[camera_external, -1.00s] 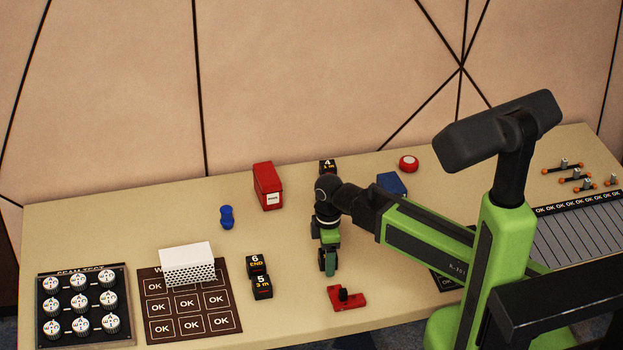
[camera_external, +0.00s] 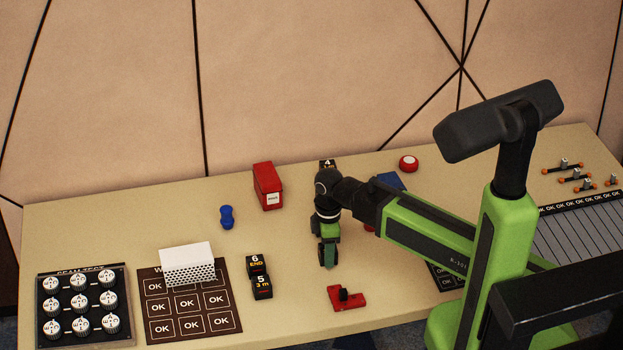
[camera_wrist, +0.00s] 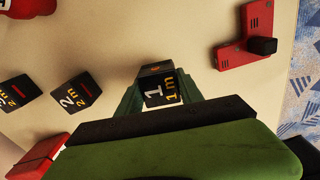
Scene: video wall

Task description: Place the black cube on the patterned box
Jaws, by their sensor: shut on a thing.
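A black cube (camera_wrist: 161,87) marked "1 1 m" sits between the fingertips of my gripper (camera_wrist: 162,92) in the wrist view. My gripper (camera_external: 328,258) is shut on it and points down over the middle of the table; in the external view the fingers hide the cube. The white box with a dotted front (camera_external: 187,264) stands far to the left of my gripper, on a dark board (camera_external: 160,327) with "OK" squares. Its top is bare.
A red piece with a black knob (camera_external: 347,298) lies in front of my gripper. A blue object (camera_external: 227,217) and red box (camera_external: 267,186) are behind left.

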